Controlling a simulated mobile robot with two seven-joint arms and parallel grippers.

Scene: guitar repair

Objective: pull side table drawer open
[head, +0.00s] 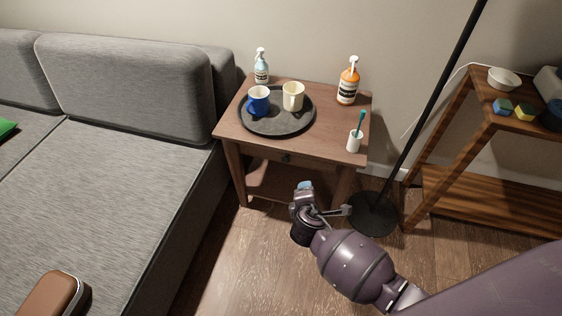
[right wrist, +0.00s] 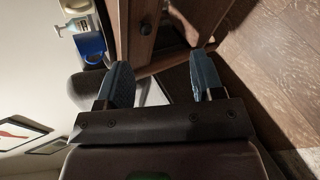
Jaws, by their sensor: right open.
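The wooden side table (head: 229,127) stands beside the sofa. Its drawer (head: 263,152) looks shut, with a small dark knob (head: 286,157) at the middle of its front. The drawer front (right wrist: 142,48) and knob (right wrist: 147,27) also show in the right wrist view, ahead of my fingers. My right gripper (head: 324,201) is in front of the table and apart from the knob. It is open and empty, with its two blue fingertips (right wrist: 162,76) spread on either side of the knob's line in the wrist view. My left gripper is not in view.
On the tabletop are a dark round tray (head: 277,126) with a blue mug (head: 259,102) and cream mug (head: 293,97), two pump bottles, and a white cup (head: 354,142) with a toothbrush. A floor lamp base (head: 372,216) stands close right of my gripper. The grey sofa (head: 110,170) is left.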

